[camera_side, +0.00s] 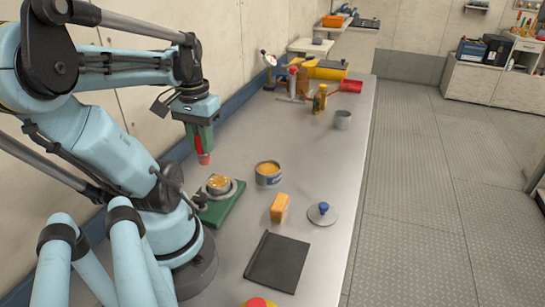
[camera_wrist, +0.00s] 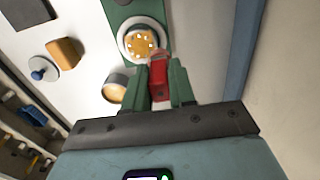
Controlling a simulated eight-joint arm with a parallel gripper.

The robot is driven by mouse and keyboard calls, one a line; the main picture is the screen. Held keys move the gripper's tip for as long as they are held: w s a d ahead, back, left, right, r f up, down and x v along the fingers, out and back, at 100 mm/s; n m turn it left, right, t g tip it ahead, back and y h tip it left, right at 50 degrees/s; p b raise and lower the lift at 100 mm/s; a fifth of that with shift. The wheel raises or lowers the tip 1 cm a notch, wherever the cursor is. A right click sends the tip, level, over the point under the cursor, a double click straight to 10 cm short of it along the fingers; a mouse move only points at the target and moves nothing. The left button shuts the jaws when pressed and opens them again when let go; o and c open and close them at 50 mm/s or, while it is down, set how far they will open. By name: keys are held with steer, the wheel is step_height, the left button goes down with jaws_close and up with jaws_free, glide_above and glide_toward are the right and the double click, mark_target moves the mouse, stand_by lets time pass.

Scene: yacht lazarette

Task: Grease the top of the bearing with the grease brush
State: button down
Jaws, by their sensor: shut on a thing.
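My gripper (camera_side: 201,143) has green fingers and is shut on the red handle of the grease brush (camera_side: 204,158). In the wrist view the brush (camera_wrist: 158,75) sits between the fingers, its pale tip overlapping the bearing's near edge. The bearing (camera_side: 219,185) is a grey ring with an amber top on a green block (camera_side: 227,209). In the wrist view the bearing (camera_wrist: 128,42) shows pale spots in its amber face. In the side view the brush is above the bearing and apart from it. An open can (camera_side: 268,179) of amber grease stands right of the bearing.
An orange block (camera_side: 279,208), a grey disc with a blue knob (camera_side: 322,209) and a dark mat (camera_side: 278,264) lie nearer the camera.

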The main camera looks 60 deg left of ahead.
steer(key=shift+r, duration=1.7)
steer(key=shift+w, duration=0.25)
steer(key=w+d+r+m, duration=0.2)
steer(key=w+d+m, duration=0.35)
steer(key=w, duration=0.75)
steer(key=w+d+m, duration=0.3)
steer(key=w+d, duration=0.5)
steer(key=d, duration=0.5)
steer(key=shift+w+d+r, duration=0.15)
steer(key=shift+w+r, duration=0.1)
steer(key=shift+w, duration=0.05)
